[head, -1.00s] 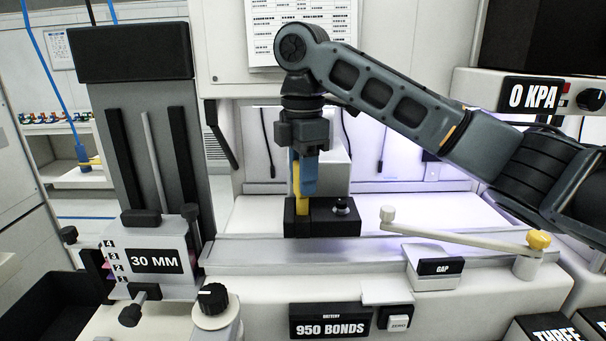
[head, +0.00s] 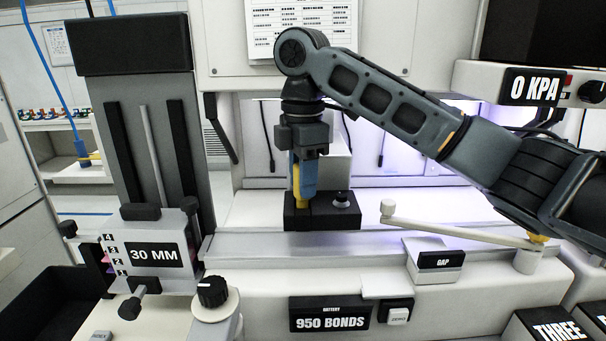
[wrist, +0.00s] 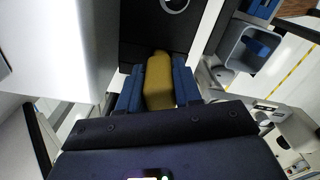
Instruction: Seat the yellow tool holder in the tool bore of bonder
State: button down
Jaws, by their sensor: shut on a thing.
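The yellow tool holder (wrist: 158,82) is upright between the two blue fingers of my gripper (wrist: 158,92) in the wrist view. In the head view, my gripper (head: 304,178) points straight down, shut on the yellow tool holder (head: 298,186), which shows as a strip at the left of the fingers. The holder's lower end is at the black block (head: 325,222) on the bonder's metal rail. The bore itself is hidden, so I cannot tell how deep the holder sits. A small round knob (head: 341,198) stands on the block's right side.
A pale lever (head: 455,222) with a yellow pivot crosses in front at the right. A grey column with a 30 MM label (head: 154,256) stands at the left. The GAP label block (head: 440,260) and 950 BONDS display (head: 330,314) are in front. The white bed behind the block is clear.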

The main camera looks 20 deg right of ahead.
jog(key=shift+f, duration=0.15)
jog(key=c, duration=0.7)
grip_release()
jog(key=shift+r, duration=3.9)
